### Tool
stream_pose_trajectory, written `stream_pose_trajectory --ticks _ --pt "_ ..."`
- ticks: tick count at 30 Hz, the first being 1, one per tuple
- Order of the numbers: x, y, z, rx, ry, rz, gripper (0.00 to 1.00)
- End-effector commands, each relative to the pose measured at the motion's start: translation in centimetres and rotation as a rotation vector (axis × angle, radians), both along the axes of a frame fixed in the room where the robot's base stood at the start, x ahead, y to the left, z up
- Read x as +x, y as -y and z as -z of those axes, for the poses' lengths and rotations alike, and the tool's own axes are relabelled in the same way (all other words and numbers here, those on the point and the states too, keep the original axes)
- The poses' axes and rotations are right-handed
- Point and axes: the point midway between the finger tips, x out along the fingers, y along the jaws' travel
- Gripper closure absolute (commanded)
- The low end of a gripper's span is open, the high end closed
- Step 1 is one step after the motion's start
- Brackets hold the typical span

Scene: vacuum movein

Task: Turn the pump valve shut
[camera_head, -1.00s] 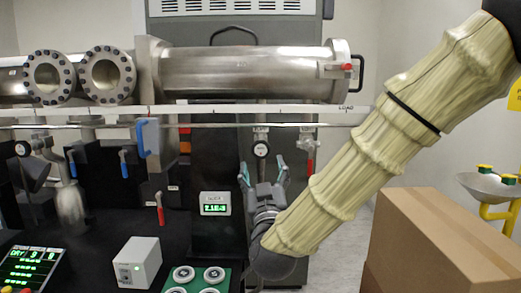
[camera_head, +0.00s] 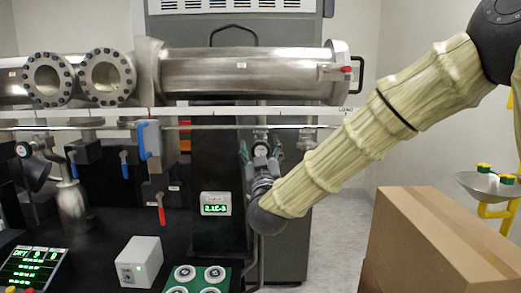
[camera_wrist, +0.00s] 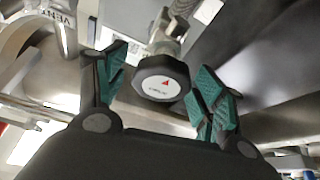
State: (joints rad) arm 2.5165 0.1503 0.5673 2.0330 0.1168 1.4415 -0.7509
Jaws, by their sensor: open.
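A dark, many-sided valve knob (camera_wrist: 160,78) with a pale face and a red arrow sits on a metal stem in the wrist view. Its small lettering is too blurred to read, so I cannot confirm that it is the pump valve. My gripper (camera_wrist: 164,74) is open, with one green-padded finger on each side of the knob. Gaps show between the pads and the knob. In the head view my gripper (camera_head: 260,152) points up in front of the knob below the long rail, and the fingers partly cover it.
A large steel cylinder (camera_head: 245,76) lies above the rail (camera_head: 220,126). A red-handled lever (camera_head: 161,210) and a blue handle (camera_head: 142,140) stand to the left. A pressure display (camera_head: 215,204) is below left of my gripper. A cardboard box (camera_head: 430,235) stands at the right.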

Motion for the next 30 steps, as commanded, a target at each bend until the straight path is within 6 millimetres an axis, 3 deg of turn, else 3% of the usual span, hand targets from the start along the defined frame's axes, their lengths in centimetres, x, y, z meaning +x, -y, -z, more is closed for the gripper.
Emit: stream_pose_trajectory --ticks 2,10,20,30 --pt "-0.01 0.00 0.00 0.000 0.000 0.000 0.31" --pt "-0.02 0.00 0.01 0.000 0.000 0.000 0.77" --pt "-0.02 0.03 0.16 0.032 0.001 0.001 0.77" --pt "0.00 0.10 0.40 0.245 0.002 0.001 0.77"
